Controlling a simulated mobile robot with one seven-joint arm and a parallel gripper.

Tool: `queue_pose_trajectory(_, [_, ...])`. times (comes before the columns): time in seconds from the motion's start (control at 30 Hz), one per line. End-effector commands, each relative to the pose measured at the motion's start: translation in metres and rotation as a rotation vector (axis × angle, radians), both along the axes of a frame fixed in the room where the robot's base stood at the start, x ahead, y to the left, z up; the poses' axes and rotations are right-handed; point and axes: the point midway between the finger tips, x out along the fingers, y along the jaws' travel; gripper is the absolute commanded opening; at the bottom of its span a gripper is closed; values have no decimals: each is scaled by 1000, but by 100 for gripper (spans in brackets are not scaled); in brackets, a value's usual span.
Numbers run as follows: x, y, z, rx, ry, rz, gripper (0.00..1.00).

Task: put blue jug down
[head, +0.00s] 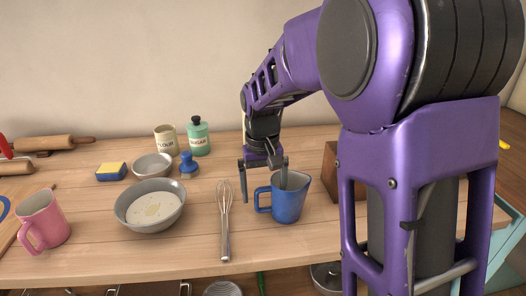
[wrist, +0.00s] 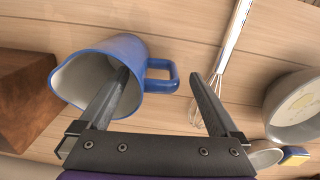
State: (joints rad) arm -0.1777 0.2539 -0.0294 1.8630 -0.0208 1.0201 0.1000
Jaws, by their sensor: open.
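The blue jug (head: 287,203) stands upright on the wooden table, with its handle to the left in the head view. In the wrist view the jug (wrist: 125,55) shows its pale inside and its handle lies between my two fingers. My gripper (head: 263,182) is open above the jug's handle side; it also shows in the wrist view (wrist: 160,75). One finger overlaps the jug's mouth and the other is beyond the handle. I cannot tell whether either finger touches the jug.
A whisk (head: 225,220) lies left of the jug. A grey bowl (head: 128,207) with a pale mix and a pink mug (head: 43,218) stand further left. A brown wooden block (head: 330,170) is close on the right. Canisters (head: 197,138) stand behind. Bare table lies in front.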

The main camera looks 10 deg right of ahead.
Motion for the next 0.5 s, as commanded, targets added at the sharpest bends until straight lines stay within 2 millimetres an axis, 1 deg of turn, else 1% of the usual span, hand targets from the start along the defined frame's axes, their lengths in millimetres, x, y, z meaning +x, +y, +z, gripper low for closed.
queue_pose_trajectory(0.03, [1, 0, 17, 1, -6, 0, 98])
queue_pose_trajectory(0.2, [1, 1, 60, 0, -6, 0, 98])
queue_pose_trajectory(0.4, [0, 2, 103, 0, -3, 0, 98])
queue_pose_trajectory(0.5, [-1, 3, 118, 0, -3, 0, 98])
